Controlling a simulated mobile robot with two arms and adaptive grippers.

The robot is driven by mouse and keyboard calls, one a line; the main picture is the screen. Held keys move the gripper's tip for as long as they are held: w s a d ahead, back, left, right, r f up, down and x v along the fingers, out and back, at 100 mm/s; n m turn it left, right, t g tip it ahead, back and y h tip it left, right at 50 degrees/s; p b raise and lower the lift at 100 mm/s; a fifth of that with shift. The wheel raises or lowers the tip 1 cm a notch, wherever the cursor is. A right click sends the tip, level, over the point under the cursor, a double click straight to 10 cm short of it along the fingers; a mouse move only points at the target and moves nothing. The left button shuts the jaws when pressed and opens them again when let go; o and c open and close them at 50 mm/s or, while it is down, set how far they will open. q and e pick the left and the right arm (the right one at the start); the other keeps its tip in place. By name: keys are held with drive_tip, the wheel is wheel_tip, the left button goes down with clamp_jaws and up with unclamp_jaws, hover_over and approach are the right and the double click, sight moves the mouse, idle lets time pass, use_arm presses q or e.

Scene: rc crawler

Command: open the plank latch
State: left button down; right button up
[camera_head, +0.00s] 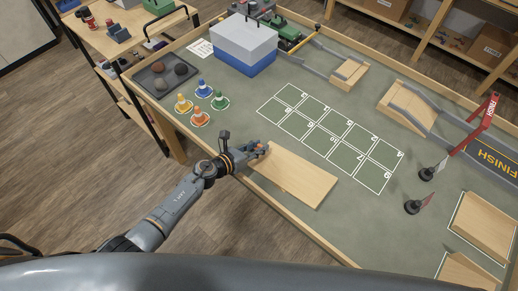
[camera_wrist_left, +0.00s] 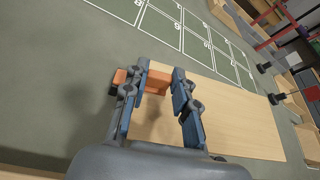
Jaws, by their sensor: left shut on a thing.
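The light wooden plank (camera_head: 295,176) lies on the green table top near its front edge; it also shows in the left wrist view (camera_wrist_left: 235,115). A small orange latch piece (camera_wrist_left: 156,80) is at the plank's left end, between the blue-padded fingers of my left gripper (camera_wrist_left: 153,92). My left gripper (camera_head: 257,150) is shut on this latch piece. The fingers hide part of the latch, and I cannot tell from the picture whether it has turned. My right gripper is not in view.
Colored cones (camera_head: 200,117), a dark tray (camera_head: 165,75) and a blue-and-grey box (camera_head: 245,45) stand toward the back left. A white numbered grid (camera_head: 330,135) lies behind the plank. Small black-based flags (camera_head: 412,206) and wooden ramps (camera_head: 485,228) are to the right.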

use_arm(q)
drive_tip(key=shift+w+a+r+n+g+h+b, duration=0.25)
drive_tip(key=shift+a+n+h+b, duration=0.2)
drive_tip(key=shift+n, duration=0.3)
drive_tip(key=shift+w+a+r+n+g+h+b, duration=0.15)
drive_tip(key=shift+w+a+r+n+h+b, duration=0.15)
drive_tip(key=shift+n+b, duration=0.35)
drive_tip(key=shift+d, duration=0.1)
drive_tip(key=c, duration=1)
unclamp_jaws()
drive_tip(key=shift+c, duration=0.2)
drive_tip(key=shift+s, duration=0.1)
drive_tip(key=v, duration=1.2)
drive_tip(key=shift+f, duration=0.1)
drive_tip(key=shift+c, duration=0.2)
